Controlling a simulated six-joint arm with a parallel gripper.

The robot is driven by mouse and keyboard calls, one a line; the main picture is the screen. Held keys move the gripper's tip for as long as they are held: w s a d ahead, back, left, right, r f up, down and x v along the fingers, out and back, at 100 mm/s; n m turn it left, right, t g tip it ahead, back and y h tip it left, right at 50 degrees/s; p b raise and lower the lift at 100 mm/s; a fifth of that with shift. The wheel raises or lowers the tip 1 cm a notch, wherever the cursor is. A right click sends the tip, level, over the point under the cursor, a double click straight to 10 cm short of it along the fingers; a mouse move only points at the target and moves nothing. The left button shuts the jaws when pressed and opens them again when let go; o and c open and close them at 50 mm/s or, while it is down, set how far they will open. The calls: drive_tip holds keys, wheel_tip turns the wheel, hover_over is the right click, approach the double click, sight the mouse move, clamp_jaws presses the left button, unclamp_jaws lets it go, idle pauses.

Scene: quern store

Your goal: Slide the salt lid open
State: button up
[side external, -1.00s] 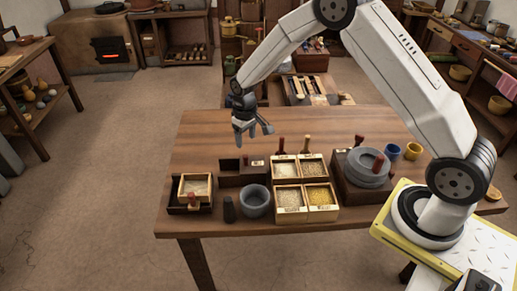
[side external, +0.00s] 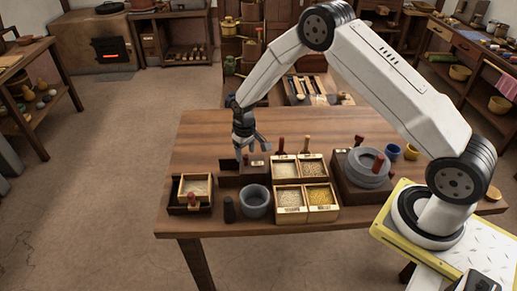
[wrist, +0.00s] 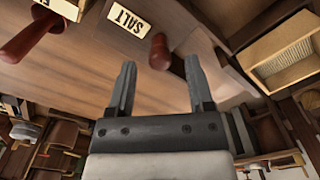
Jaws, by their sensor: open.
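The salt box (side external: 243,179) is a low dark wooden box at the back left of the group on the table. In the wrist view its lid bears a white SALT label (wrist: 128,20) and a reddish-brown knob (wrist: 159,52). My gripper (side external: 253,154) points down just above this box. In the wrist view its two fingers stand apart, with the knob showing between and just beyond their tips (wrist: 160,62); I cannot tell whether they touch it. The fingers partly hide the lid in the side view, and how far it is open is unclear.
Light wooden grain boxes (side external: 289,215) with upright handles stand right of the salt box. A stone quern (side external: 365,172) stands right, a dark tray (side external: 178,210) left. The table's back (side external: 205,130) is clear.

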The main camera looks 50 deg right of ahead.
drive_tip(key=shift+f, duration=1.1)
clamp_jaws()
idle(0.8)
